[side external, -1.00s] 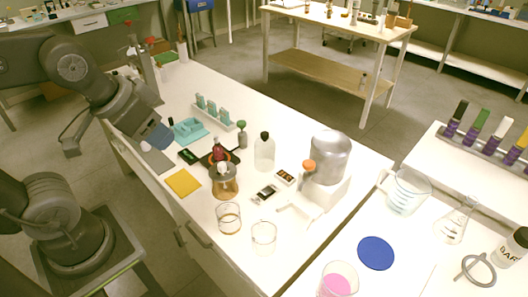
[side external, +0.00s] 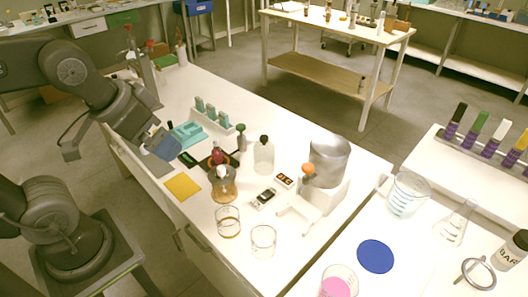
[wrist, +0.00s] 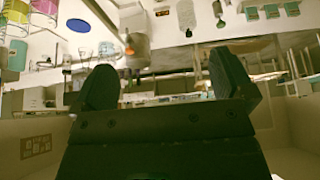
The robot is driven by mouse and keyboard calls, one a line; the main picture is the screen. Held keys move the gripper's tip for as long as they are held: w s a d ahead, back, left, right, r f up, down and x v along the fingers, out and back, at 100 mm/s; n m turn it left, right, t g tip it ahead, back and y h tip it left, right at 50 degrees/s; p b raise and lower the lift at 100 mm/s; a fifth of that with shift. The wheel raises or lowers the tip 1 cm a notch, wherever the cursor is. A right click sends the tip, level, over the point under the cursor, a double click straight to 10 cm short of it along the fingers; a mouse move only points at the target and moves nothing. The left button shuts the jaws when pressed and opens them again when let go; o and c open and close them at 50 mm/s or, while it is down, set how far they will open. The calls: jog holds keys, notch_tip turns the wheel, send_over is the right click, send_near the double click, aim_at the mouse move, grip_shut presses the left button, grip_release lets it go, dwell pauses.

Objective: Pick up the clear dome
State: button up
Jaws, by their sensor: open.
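I cannot clearly pick out a clear dome in either view. Clear glassware on the white bench includes a black-capped bottle (side external: 264,158) and two short open glasses, one (side external: 228,222) left of the other (side external: 263,241). A round amber vessel (side external: 224,190) with a pale top stands behind them.
A silver cylinder (side external: 329,158) on a white base stands at the bench's right. A teal holder (side external: 188,134) and a yellow square (side external: 183,186) lie near my gripper. A blue disc (side external: 376,254) and a beaker of pink liquid (side external: 338,284) are on the right-hand table.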

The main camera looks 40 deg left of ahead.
jog(key=w+a+r+m+g, duration=0.1)
jog(key=w+m, duration=0.2)
jog(key=w, duration=0.2)
jog(key=w+r+m+g, duration=0.1)
jog(key=w+r+m, duration=0.1)
jog(key=w, duration=0.3)
jog(key=m+g+y, duration=0.1)
jog(key=m+g, duration=0.3)
jog(key=m, duration=0.9)
send_over(264, 144)
jog(key=d, duration=0.2)
notch_tip(264, 144, down, 16)
jog(key=f, duration=0.4)
jog(key=a+f, duration=0.1)
jog(key=f, duration=0.4)
jog(key=a+f, duration=0.1)
jog(key=f, duration=0.4)
jog(key=shift+w+a, duration=0.2)
jog(key=shift+c, duration=0.2)
jog(key=c, duration=0.9)
jog(key=shift+r, duration=0.1)
jog(key=shift+c, duration=0.2)
